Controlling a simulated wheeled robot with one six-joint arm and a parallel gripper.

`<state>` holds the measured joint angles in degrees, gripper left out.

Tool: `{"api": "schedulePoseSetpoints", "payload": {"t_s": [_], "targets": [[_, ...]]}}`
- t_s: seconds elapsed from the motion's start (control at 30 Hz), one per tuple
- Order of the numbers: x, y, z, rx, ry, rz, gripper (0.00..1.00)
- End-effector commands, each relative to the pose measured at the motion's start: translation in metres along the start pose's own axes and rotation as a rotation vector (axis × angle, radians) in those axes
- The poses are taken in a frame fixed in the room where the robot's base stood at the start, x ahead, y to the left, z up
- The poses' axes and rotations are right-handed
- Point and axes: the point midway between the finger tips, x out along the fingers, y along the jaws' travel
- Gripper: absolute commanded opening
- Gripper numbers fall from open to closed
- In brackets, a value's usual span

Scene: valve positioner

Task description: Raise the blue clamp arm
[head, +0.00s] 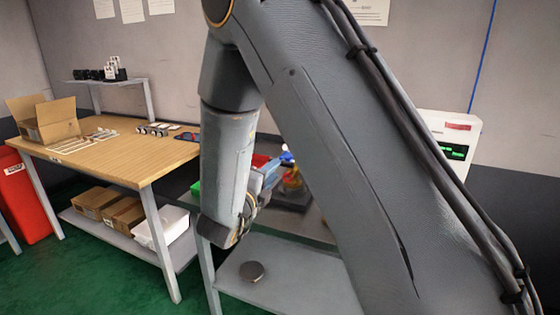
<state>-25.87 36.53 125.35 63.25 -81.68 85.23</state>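My grey arm fills the middle of the head view and covers much of the bench behind it. My gripper is mostly hidden at the wrist, and its fingertips cannot be made out. A small blue piece (287,156) shows in the gap between my arm links, above an orange-yellow part (292,178) on a dark base. It may be the blue clamp arm, but it is too small and covered to tell its angle. I cannot tell whether my gripper touches it.
A wooden table (110,155) with an open cardboard box (45,120) and small parts stands at left. A red bin (28,205) is beside it. A grey lower shelf (290,275) holds a round dark disc (252,271). A white device (452,140) with a green display is at right.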

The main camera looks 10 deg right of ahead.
Motion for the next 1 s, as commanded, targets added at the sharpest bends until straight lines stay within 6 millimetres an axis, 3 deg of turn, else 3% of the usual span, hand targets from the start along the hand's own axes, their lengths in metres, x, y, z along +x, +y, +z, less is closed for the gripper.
{"api": "schedulePoseSetpoints", "payload": {"t_s": [0.43,0.87,1.0], "targets": [[0.062,-0.001,0.0,-0.001,0.001,0.001,0.28],[0.072,0.0,0.001,-0.002,-0.004,0.001,0.28],[0.072,0.0,0.002,-0.002,-0.004,0.002,0.04]]}}
